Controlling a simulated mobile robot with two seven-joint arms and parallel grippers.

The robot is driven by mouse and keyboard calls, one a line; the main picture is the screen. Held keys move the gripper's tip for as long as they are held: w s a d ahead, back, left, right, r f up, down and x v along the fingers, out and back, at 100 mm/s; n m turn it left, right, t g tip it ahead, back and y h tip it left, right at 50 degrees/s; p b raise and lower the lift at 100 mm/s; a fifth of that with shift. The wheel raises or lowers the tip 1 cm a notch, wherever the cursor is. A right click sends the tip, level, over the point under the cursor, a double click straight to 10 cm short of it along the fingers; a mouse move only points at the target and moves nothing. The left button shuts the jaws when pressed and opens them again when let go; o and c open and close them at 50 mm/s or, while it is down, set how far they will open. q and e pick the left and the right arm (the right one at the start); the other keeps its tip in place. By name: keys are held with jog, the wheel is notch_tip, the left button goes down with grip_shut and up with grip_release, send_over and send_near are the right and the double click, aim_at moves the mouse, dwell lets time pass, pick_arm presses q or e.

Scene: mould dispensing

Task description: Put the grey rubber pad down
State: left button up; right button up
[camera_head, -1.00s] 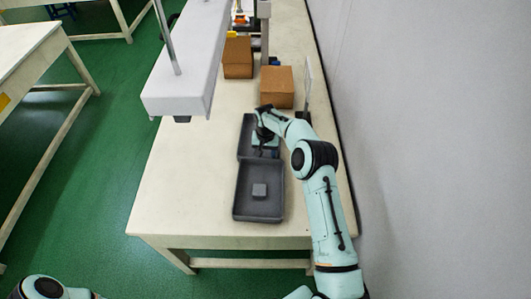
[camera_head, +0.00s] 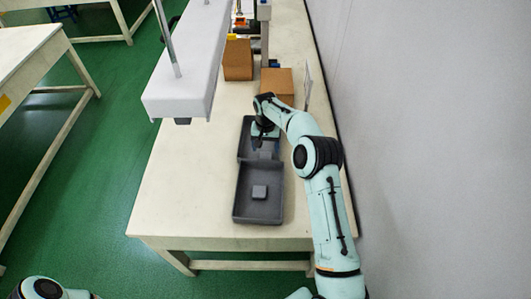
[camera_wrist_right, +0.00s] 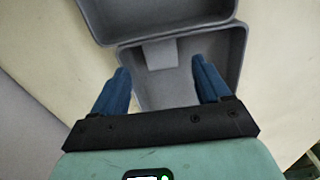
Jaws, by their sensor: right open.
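The grey rubber pad (camera_head: 267,150) is in the rear dark grey tray (camera_head: 241,152), close to the wall next to the front tray. The pad also shows in the right wrist view (camera_wrist_right: 161,54); whether it lies fully flat I cannot tell. My right gripper (camera_head: 264,138) is above the rear tray, just behind the pad. In the right wrist view its two blue fingers (camera_wrist_right: 160,82) are spread wide with nothing between them, apart from the pad. My left gripper is out of view.
Two brown boxes (camera_head: 238,60) (camera_head: 277,84) stand behind the trays. A white overhead fixture (camera_head: 182,90) hangs at the left. A wall runs along the right. The table (camera_head: 180,190) is clear left of the trays.

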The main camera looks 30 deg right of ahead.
aim_at(265, 157)
notch_tip(265, 157, up, 6)
jog(key=shift+r+p, duration=0.15)
jog(key=shift+p, duration=0.15)
jog(key=shift+a, duration=0.1)
dwell(0.4)
